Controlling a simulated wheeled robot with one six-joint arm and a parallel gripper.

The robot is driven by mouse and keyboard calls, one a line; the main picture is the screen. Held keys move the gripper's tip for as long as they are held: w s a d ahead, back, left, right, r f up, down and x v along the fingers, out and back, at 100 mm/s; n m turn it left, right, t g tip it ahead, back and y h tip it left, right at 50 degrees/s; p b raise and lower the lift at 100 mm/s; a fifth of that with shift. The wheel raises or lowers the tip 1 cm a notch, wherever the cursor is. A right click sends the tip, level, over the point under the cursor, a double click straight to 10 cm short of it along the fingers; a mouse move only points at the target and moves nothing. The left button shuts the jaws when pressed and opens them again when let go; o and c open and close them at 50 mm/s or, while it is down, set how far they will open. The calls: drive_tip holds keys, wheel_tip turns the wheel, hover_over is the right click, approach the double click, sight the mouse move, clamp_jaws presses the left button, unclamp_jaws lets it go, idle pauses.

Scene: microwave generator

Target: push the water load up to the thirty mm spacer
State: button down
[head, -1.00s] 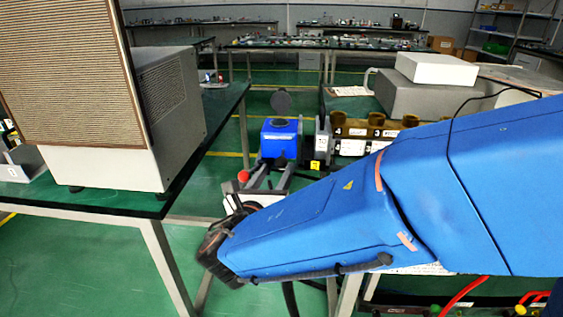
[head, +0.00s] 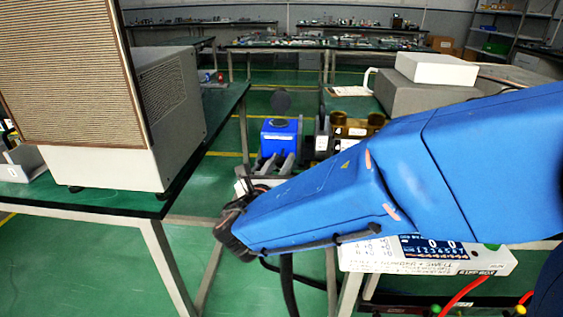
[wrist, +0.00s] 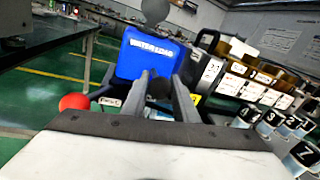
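The water load is a blue box labelled "WATER LOAD" (wrist: 150,55); it also shows in the head view (head: 280,136). A grey block with a white label (wrist: 208,72) stands close at its right and looks like the thirty mm spacer, though the label is too small to read surely. In the head view this block (head: 322,136) is partly behind my arm. My gripper (wrist: 161,82) points at the front of the water load, its two grey fingers apart. A dark round part shows between them; contact with the load cannot be told.
A red knob (wrist: 74,102) sits left of my fingers. Brass-coloured parts on a labelled rack (wrist: 258,78) and numbered cylinders (wrist: 272,121) stand at the right. In the head view, a large beige cabinet (head: 180,105) stands on the left table, and a white panel with a display (head: 430,252) lies below my arm.

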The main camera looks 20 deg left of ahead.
sight(298, 162)
drive_tip(key=shift+w+d, duration=0.25)
drive_tip(key=shift+d, duration=0.8)
drive_tip(key=shift+w+d, duration=0.25)
drive_tip(key=shift+d, duration=0.8)
drive_tip(key=c, duration=1.4)
unclamp_jaws()
drive_tip(key=shift+c, duration=0.2)
drive_tip(key=shift+s, duration=0.1)
drive_tip(key=s, duration=1.7)
drive_tip(key=shift+d, duration=0.3)
drive_tip(key=shift+s, duration=0.1)
